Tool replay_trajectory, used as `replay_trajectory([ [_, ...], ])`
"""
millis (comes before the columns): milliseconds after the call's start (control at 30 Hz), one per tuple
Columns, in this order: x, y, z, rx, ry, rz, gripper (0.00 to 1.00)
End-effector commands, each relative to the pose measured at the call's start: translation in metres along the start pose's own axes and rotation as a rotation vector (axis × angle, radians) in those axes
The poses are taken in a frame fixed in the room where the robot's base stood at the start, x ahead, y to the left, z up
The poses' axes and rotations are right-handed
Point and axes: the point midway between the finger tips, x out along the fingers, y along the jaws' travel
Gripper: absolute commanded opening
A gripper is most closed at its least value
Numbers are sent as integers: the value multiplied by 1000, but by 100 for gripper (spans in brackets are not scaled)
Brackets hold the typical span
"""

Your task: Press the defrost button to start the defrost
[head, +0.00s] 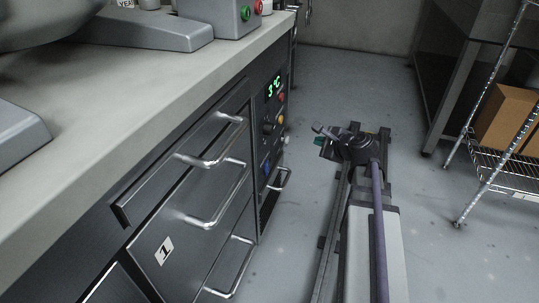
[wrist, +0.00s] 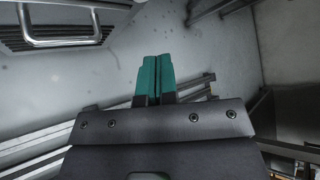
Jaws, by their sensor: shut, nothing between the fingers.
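A dark control panel (head: 262,150) is set in the front of the counter unit, right of the drawers. Its green display (head: 273,88) reads about 3 °C. Below the display are a red button (head: 281,97), a yellow-orange button (head: 280,119), a dark knob (head: 267,129) and a blue button (head: 266,167). I cannot read any label, so I cannot tell which is the defrost button. My gripper (head: 319,141) is right of the panel, apart from it, over the floor. In the wrist view its teal fingers (wrist: 153,77) are together and empty.
Drawer handles (head: 214,206) stick out from the counter front. A grey machine on the counter carries green (head: 245,13) and red (head: 258,7) buttons. A wire rack (head: 490,165) with a cardboard box (head: 503,117) stands at right. A handle above a vent grille (wrist: 60,30) shows in the wrist view.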

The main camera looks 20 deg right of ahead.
Motion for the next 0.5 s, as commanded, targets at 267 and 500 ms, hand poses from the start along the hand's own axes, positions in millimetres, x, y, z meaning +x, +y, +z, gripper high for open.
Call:
replay_trajectory([
  [267,-4,-42,6,477,-50,-186,0],
  [500,-4,-41,7,482,-50,-182,0],
])
